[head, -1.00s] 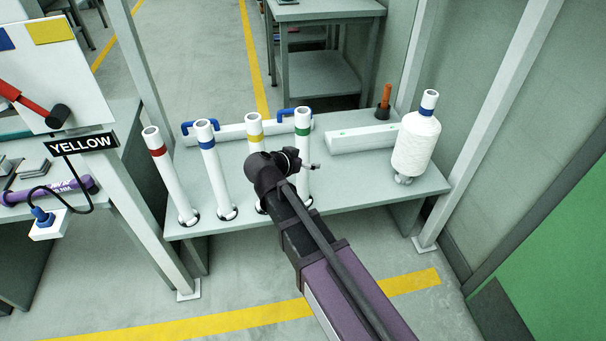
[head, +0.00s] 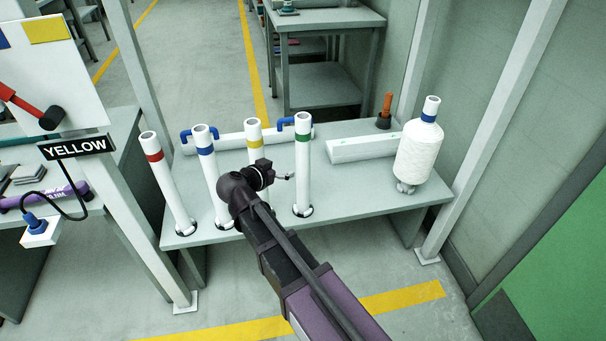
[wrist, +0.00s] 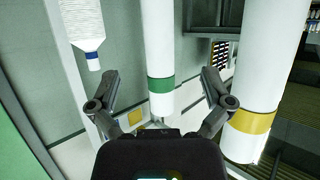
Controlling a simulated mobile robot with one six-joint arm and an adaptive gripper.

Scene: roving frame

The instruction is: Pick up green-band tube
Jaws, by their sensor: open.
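The green-band tube (head: 303,175) is a tall white tube standing upright on the grey bench, with a green band near its top. My gripper (head: 283,178) is beside its middle, just left of it in the head view. In the wrist view the green-band tube (wrist: 160,45) stands between the two spread fingers of my gripper (wrist: 160,78), with a gap on each side. The fingers are open and hold nothing. Whether the tube is fully within their reach in depth I cannot tell.
The yellow-band tube (head: 254,140) stands close by, near the right finger in the wrist view (wrist: 260,70). Blue-band (head: 207,165) and red-band (head: 163,175) tubes stand further left. A white spool (head: 416,152) is at the bench's right end. White blocks lie behind.

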